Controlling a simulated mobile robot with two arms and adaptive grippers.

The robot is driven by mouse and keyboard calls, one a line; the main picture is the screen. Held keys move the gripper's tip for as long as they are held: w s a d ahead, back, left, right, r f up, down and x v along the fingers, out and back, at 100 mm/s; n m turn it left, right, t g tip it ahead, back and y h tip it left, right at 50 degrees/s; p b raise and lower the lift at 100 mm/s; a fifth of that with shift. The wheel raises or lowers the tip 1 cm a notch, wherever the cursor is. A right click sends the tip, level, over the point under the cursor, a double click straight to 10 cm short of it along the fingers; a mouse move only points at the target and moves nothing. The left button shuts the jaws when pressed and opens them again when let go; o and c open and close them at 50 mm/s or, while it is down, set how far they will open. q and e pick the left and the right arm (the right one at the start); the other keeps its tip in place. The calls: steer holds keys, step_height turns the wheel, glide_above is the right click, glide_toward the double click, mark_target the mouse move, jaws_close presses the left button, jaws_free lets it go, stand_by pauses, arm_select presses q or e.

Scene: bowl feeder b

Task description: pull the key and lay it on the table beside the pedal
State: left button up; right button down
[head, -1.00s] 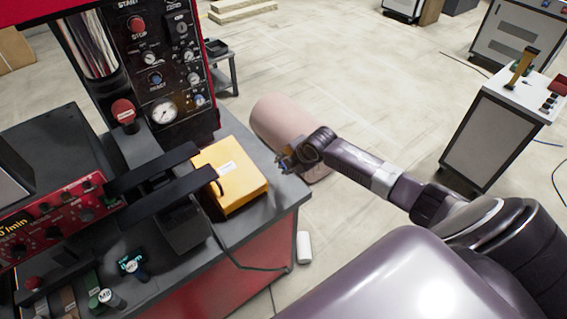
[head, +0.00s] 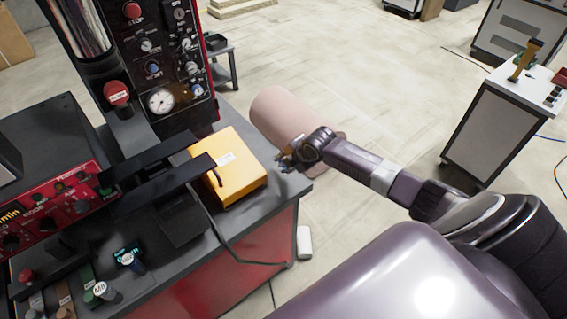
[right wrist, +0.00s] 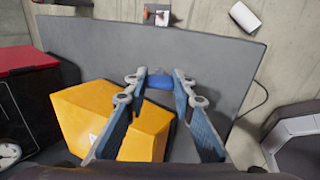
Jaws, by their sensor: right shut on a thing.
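My right gripper (head: 287,162) is over the right end of the grey table, just right of the yellow pedal box (head: 228,168). In the right wrist view the gripper (right wrist: 160,78) is shut on a small blue thing (right wrist: 158,82) between its fingertips, seemingly the key. Its lower part is hard to make out, and I cannot tell whether it touches the table. The yellow box also shows in the right wrist view (right wrist: 75,108), left of the fingers. A key switch (head: 180,13) sits high on the black control panel. My left gripper is not in view.
The grey table top (right wrist: 90,50) is bare around the fingers, with its edge close by. Two black bars (head: 160,178) reach toward the yellow box. A black cable runs along the table front. A pinkish cylinder (head: 275,115) stands beyond the table.

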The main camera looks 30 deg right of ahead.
steer(key=shift+f+b, duration=0.65)
steer(key=shift+f, duration=0.3)
steer(key=c, duration=1.5)
jaws_free()
steer(key=shift+c, duration=0.2)
